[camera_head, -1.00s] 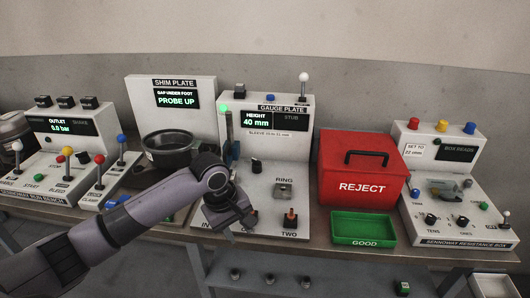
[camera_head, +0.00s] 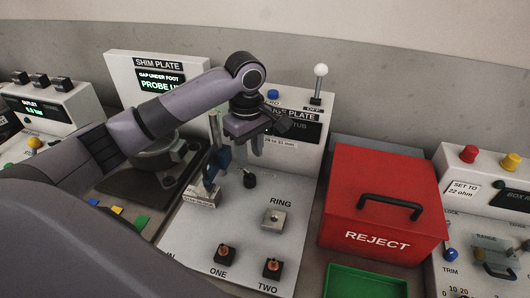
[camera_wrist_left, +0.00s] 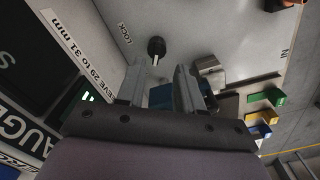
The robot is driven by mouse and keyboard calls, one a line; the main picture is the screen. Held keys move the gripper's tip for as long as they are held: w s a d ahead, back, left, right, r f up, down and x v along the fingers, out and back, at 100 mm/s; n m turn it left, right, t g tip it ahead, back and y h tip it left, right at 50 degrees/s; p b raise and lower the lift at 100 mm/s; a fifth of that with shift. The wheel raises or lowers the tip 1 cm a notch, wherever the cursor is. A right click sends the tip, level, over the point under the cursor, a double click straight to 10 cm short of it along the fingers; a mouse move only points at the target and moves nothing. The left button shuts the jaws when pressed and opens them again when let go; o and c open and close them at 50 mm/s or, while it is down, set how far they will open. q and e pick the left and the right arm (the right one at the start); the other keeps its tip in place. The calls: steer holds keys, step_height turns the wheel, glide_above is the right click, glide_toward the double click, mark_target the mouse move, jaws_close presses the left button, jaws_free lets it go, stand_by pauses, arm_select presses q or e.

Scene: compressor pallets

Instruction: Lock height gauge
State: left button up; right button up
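The gauge plate (camera_head: 305,160) is a white station with an upright back panel. The blue height gauge (camera_head: 214,150) stands at its left with a grey foot block (camera_head: 202,195). A small black lock knob (camera_head: 249,181) sits on the deck to its right; the wrist view shows this knob beside a LOCK label (camera_wrist_left: 125,34). My left gripper (camera_head: 249,148) points down, above and behind the knob. In the left wrist view its two fingers (camera_wrist_left: 160,88) are apart, with a blue part of the gauge seen between them. The arm hides the height display. My right gripper is out of view.
A RING block (camera_head: 274,219) and two pegs, ONE (camera_head: 223,256) and TWO (camera_head: 270,268), sit in front. The red REJECT box (camera_head: 385,200) and green tray (camera_head: 367,284) stand close on the right. The shim plate station (camera_head: 120,75) is left; a white-knobbed lever (camera_head: 319,85) rises behind.

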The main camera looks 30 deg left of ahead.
mark_target(251, 175)
arm_select(q)
steer(key=shift+w, duration=0.25)
steer(key=shift+w+f, duration=0.1)
steer(key=shift+f, duration=0.05)
step_height(251, 175, down, 6)
steer(key=shift+f, duration=0.25)
jaws_close()
